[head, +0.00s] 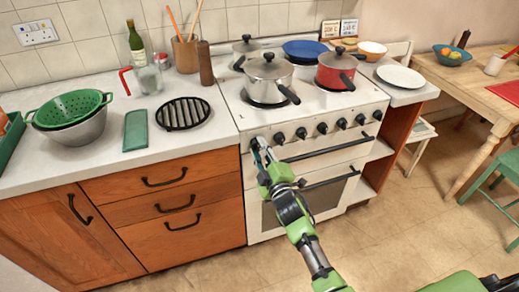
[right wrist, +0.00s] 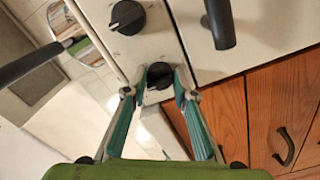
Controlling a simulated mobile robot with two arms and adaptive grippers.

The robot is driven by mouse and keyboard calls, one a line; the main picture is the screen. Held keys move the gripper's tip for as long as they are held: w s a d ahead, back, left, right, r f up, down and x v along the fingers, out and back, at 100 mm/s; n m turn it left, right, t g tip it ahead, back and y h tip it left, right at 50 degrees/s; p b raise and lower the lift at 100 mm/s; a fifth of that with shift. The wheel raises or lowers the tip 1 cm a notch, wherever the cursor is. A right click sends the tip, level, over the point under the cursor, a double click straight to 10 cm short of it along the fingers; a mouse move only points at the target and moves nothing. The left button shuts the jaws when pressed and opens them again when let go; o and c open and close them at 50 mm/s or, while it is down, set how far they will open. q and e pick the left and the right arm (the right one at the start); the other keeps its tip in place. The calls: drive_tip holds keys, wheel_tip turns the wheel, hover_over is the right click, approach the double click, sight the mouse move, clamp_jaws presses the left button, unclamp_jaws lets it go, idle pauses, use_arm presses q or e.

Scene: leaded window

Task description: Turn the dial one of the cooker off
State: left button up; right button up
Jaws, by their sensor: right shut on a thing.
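The white cooker (head: 235,95) stands in the middle of the head view, with a row of black dials along its front. My right gripper (head: 259,146) is at the left end of that row, and its hand hides the dial there. In the right wrist view, my right gripper (right wrist: 160,84) has its two teal fingers on either side of a black dial (right wrist: 160,75) and is shut on it. A neighbouring dial (right wrist: 127,17) shows above it, clear of the fingers. Markings on the held dial cannot be read. My left gripper is not in view.
A steel pot (head: 268,80) and a red pot (head: 338,70) stand on the hob. Oven handles (head: 330,148) stick out below the dials. A worktop with a green colander (head: 68,107) lies left. The floor (head: 400,230) in front is largely clear.

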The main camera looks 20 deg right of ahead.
drive_tip(key=o, duration=1.1)
drive_tip(key=s, duration=1.2)
drive_tip(key=shift+d, duration=0.15)
